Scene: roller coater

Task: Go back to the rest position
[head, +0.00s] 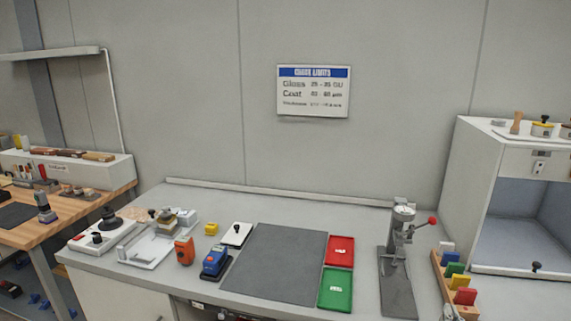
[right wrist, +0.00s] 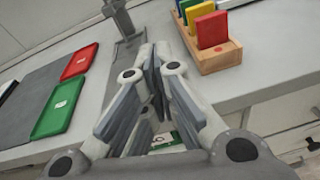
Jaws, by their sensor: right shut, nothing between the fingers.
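My right gripper (right wrist: 156,64) is shut and empty in the right wrist view, its fingers meeting over the front of the grey bench (head: 205,205). A small tip of it seems to show at the bottom edge of the head view (head: 449,312). In the right wrist view a green tray (right wrist: 65,108) and a red tray (right wrist: 80,62) lie to its left, and a wooden block rack (right wrist: 217,57) stands to its upper right. My left gripper is not in view.
A press stand with a red knob (head: 400,240) stands right of the dark mat (head: 278,262). Blue (head: 215,262) and orange (head: 184,250) devices stand left of the mat. A white booth (head: 480,180) is at right, a wooden workbench (head: 60,215) at left. The mat is clear.

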